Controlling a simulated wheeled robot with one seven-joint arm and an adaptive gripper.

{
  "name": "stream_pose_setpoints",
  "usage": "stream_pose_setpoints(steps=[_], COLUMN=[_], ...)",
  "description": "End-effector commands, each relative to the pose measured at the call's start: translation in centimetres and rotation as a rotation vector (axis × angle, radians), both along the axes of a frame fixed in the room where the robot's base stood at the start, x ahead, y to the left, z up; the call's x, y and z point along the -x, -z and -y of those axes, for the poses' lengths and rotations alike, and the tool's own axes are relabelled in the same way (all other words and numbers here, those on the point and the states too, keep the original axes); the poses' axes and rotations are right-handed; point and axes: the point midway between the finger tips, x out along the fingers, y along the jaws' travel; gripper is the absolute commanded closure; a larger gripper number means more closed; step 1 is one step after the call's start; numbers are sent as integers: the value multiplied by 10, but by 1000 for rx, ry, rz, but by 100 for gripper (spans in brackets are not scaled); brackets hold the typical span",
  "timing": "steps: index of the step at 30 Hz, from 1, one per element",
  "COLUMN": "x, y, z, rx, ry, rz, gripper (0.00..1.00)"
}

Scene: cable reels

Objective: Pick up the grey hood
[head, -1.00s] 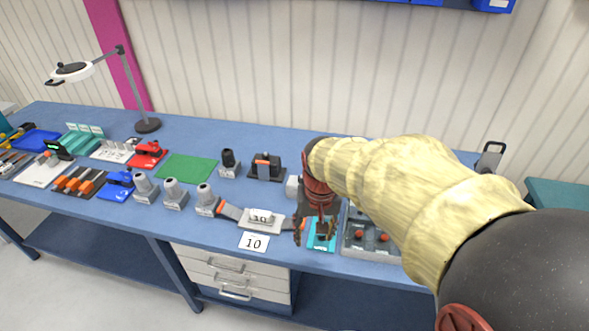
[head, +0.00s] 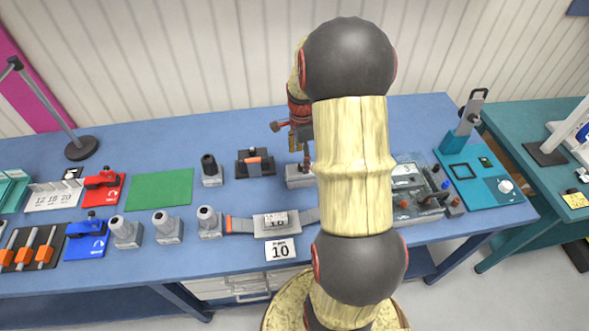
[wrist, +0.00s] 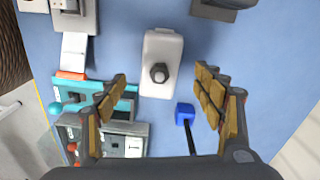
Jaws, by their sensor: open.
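A light grey hood (wrist: 161,50) with a dark round fitting on it lies on the blue bench in the wrist view. In the head view its grey body (head: 298,177) shows just below my gripper (head: 301,158), partly hidden by my arm. In the wrist view my gripper (wrist: 160,78) is open, with one finger on each side of the hood and clear gaps to both. Nothing is held. Several similar grey pieces with round tops, such as one grey piece (head: 167,229), stand to the left along the bench front.
A small blue item with a black rod (wrist: 185,114) lies close to the hood, near the right finger. A teal fixture (wrist: 70,93) is at the left. A black-and-orange holder (head: 255,164) and a green mat (head: 160,190) are further left.

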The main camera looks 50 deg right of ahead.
Motion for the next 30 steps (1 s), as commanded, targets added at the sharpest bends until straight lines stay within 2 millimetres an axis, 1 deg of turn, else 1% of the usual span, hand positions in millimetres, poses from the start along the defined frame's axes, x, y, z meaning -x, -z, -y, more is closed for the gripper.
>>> stream_pose_setpoints(steps=[3,6,10,15,20,27,30], x=[0,-1,-1,0,-1,-1,-2], y=[0,0,7,25,36,70,78], z=[0,1,0,0,0,0,0], rx=[3,4,2,2,2,2,3], ry=[93,150,180,179,178,177,177], rz=[2,3,2,1,2,1,3], gripper=[32,32,32,32,32,32,32])
